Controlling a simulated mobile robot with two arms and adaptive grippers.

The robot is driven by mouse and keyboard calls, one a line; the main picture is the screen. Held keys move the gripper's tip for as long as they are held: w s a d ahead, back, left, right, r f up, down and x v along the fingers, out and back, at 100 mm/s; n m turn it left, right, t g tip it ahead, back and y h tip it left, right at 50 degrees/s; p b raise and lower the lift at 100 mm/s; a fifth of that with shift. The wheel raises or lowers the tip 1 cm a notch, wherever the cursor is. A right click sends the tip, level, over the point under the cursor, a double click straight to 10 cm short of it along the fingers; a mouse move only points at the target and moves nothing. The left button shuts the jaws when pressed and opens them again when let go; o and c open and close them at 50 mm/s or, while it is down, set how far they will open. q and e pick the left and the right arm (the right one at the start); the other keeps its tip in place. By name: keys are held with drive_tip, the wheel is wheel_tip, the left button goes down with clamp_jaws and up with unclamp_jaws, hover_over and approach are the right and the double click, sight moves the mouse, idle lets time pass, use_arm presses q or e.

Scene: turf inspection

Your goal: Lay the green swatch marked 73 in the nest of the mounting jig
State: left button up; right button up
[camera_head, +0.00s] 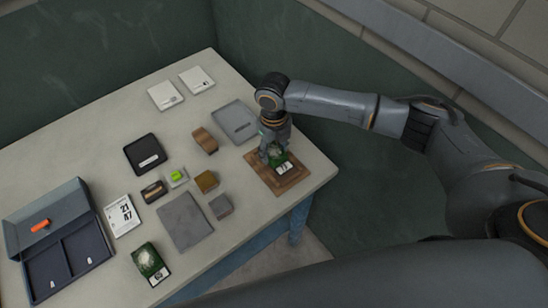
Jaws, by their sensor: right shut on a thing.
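My right gripper (270,151) points down over the wooden mounting jig (286,184) near the table's right corner. It is shut on a dark green swatch (280,159) with a pale patch and a small label, too small to read. The swatch is over the jig; I cannot tell whether it touches the nest. The gripper and swatch hide part of the jig. A second green swatch (150,263), with a white blotch and a white label, lies near the table's front edge. My left gripper is not in view.
A dark two-compartment case (67,232) stands at the left with an orange thing on its lid. Mid-table are a card (122,215), a black pad (145,154), a grey plate (185,220) and several small blocks. A grey tray (235,121) lies behind the jig. White cards (165,95) lie at the back.

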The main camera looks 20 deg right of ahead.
sight(274, 151)
wheel_tip(274, 151, down, 2)
drive_tip(key=shift+f+b, duration=0.1)
drive_tip(key=shift+b, duration=0.45)
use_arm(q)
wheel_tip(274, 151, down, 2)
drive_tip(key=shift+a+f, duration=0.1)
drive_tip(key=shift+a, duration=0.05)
use_arm(e)
drive_tip(key=o, duration=0.8)
drive_tip(key=shift+o, duration=0.2)
use_arm(q)
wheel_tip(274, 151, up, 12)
drive_tip(key=p, duration=1.1)
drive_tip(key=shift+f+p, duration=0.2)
drive_tip(key=shift+p, duration=0.1)
use_arm(e)
wheel_tip(274, 151, up, 12)
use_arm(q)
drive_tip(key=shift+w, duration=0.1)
